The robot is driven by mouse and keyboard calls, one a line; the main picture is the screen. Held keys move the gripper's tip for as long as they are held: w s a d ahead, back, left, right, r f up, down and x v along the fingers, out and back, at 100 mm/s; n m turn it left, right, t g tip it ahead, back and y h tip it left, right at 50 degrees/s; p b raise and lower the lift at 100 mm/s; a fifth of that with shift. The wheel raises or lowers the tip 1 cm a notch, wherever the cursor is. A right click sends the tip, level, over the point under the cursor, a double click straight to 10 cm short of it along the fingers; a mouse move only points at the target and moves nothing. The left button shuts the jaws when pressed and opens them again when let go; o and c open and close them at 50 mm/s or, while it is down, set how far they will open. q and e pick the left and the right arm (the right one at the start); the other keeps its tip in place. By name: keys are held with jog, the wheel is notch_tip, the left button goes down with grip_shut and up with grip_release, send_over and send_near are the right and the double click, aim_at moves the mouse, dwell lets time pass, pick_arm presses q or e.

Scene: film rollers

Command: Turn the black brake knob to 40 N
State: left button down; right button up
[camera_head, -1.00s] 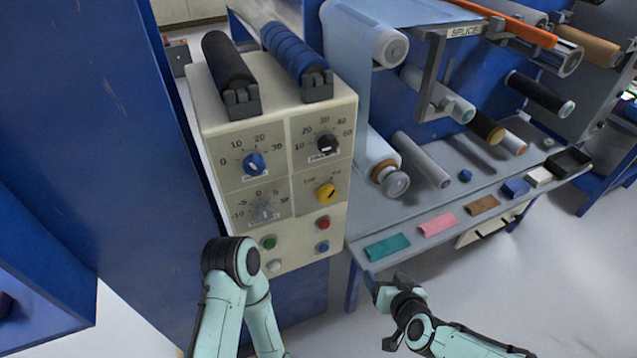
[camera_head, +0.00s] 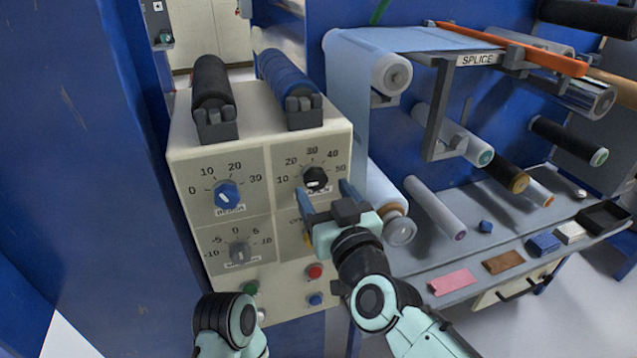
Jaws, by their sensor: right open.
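The black knob (camera_head: 316,177) is at the upper right of the cream control panel (camera_head: 190,262), below a printed scale from 10 to 50. A small white mark shows low on its face; I cannot tell exactly which number it points to. My right gripper (camera_head: 321,188) is open, its two blue fingers pointing up at the panel just below the knob, one to each side. It looks apart from the knob, though the depth is hard to judge. The gripper hides most of the yellow knob (camera_head: 307,238). Of my left arm only a link shows, at the bottom.
A blue knob (camera_head: 227,195) and a grey knob (camera_head: 240,252) sit left on the panel. Green, red (camera_head: 315,271) and blue buttons are below. Film rollers and a grey shelf with coloured blocks stand to the right.

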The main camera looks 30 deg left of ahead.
aim_at(318, 183)
jog(key=shift+x, duration=1.75)
jog(key=c, duration=1.1)
jog(key=shift+o, duration=0.2)
